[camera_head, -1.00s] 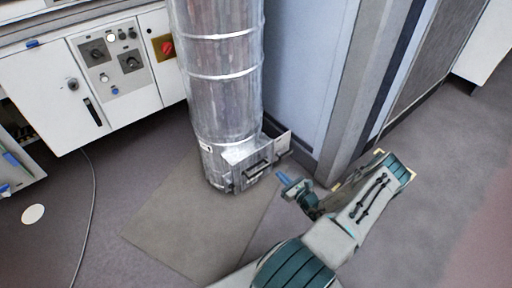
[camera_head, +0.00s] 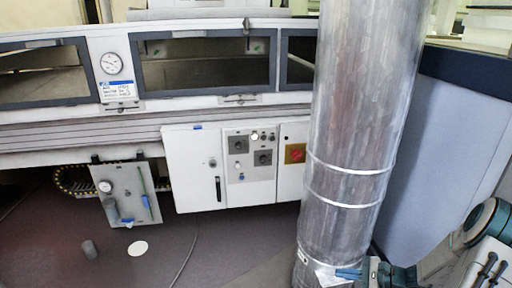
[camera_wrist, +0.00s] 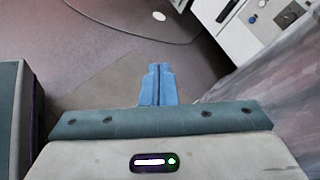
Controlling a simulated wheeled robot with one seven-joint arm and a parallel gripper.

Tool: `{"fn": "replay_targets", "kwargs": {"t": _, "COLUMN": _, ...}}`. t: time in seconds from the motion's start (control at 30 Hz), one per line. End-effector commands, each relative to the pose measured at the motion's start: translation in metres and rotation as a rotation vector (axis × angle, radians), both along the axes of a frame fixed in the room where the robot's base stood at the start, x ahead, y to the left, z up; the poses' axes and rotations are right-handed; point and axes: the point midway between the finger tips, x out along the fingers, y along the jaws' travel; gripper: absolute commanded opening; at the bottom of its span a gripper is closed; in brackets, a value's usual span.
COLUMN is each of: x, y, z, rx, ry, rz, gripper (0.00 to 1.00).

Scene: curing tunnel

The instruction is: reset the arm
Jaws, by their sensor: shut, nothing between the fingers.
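My gripper (camera_wrist: 160,72) shows in the wrist view with its blue fingers together and nothing between them. It points out over the floor, with the silver duct close by on the right of that view. In the head view my gripper (camera_head: 348,273) is at the bottom edge, in front of the lower part of the silver duct (camera_head: 352,150). I cannot tell whether it touches the duct. Part of my arm shows at the lower right of the head view.
A white cabinet (camera_head: 196,172) with knobs and a red switch (camera_head: 295,153) stands behind the duct. A grey panel with a gauge (camera_head: 124,193) hangs at left. A blue-grey wall panel (camera_head: 440,150) is at right.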

Motion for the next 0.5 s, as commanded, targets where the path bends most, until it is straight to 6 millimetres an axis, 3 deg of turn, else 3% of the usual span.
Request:
{"fn": "replay_targets", "kwargs": {"t": 0.03, "x": -0.003, "y": 0.012, "z": 0.030, "rx": -0.055, "ry": -0.007, "rz": 0.070, "gripper": 0.00}}
{"fn": "replay_targets", "kwargs": {"t": 0.5, "x": -0.063, "y": 0.090, "z": 0.193, "rx": -0.540, "ry": -0.095, "rz": 0.612, "gripper": 0.00}}
